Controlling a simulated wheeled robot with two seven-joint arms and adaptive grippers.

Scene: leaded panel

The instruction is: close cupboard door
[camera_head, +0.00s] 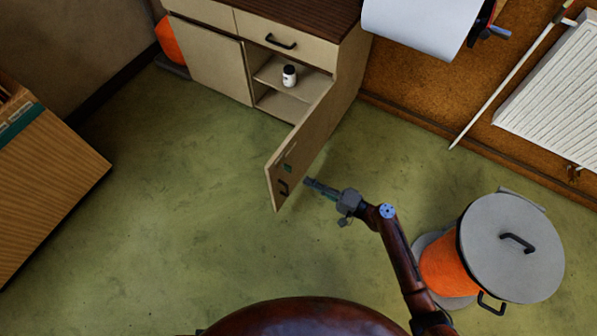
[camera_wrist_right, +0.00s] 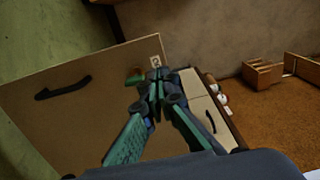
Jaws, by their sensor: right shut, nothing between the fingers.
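The cupboard (camera_head: 213,66) stands at the back with its right door (camera_head: 296,150) swung wide open toward me. The door's outer face, with a dark handle (camera_head: 284,187), shows near its free end. My right gripper (camera_head: 308,182) is shut and empty, beside that outer face, just right of the handle. In the right wrist view the shut fingers (camera_wrist_right: 155,84) point at the door panel (camera_wrist_right: 98,108), away from its handle (camera_wrist_right: 62,88). I cannot tell whether the tips touch it. My left gripper is not in view.
A small white bottle (camera_head: 289,76) stands on the cupboard's shelf. A grey-lidded orange bin (camera_head: 510,248) stands right of my arm. A wooden box (camera_head: 45,180) is at the left. A radiator (camera_head: 555,95) hangs on the right wall. Green floor left of the door is clear.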

